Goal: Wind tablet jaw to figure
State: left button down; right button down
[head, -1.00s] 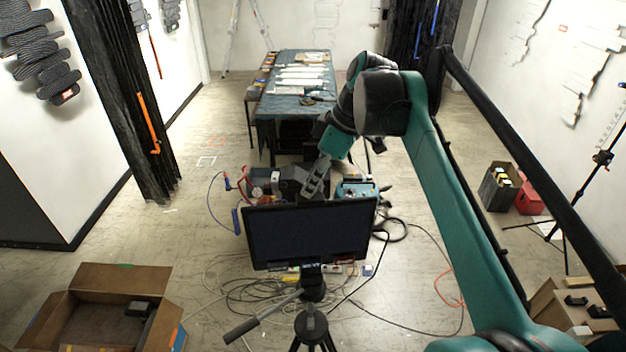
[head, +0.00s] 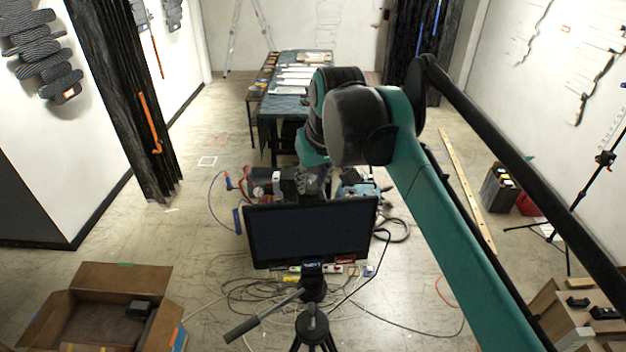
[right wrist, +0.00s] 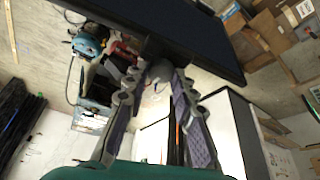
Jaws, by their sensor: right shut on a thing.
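The tablet (head: 312,233) is a wide black screen, upright on a tripod (head: 311,325) in the middle of the head view. My right gripper (head: 312,182) is just behind its top edge, mostly hidden by the screen and my own arm. In the right wrist view the dark tablet (right wrist: 165,22) crosses the top. There my right gripper (right wrist: 158,78) has its fingertips closed around a small grey knob-like part (right wrist: 157,73) below the tablet, probably of its jaw. The exact contact is hard to make out. My left gripper is out of view.
Loose cables (head: 270,292) lie around the tripod. Behind the tablet stands clutter with a blue device (head: 358,188). An open cardboard box (head: 105,310) is at lower left. A covered table (head: 290,103) stands farther back.

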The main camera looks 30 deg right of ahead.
jog(key=m, duration=0.2)
jog(key=m+h, duration=0.1)
jog(key=m, duration=0.1)
jog(key=m+g+h, duration=0.1)
jog(key=m, duration=0.1)
jog(key=shift+w+a, duration=0.1)
jog(key=shift+a, duration=0.2)
jog(key=m+g, duration=0.1)
jog(key=m, duration=0.2)
jog(key=m+g+h, duration=0.1)
jog(key=m, duration=0.2)
jog(key=shift+w+a+m+h, duration=0.1)
jog(key=shift+w+m+h, duration=0.05)
jog(key=shift+m+h, duration=0.15)
jog(key=shift+f, duration=0.1)
jog(key=c, duration=1.3)
grip_release()
jog(key=shift+o, duration=0.2)
jog(key=v, duration=1.2)
jog(key=shift+o, duration=0.3)
jog(key=shift+w, duration=0.1)
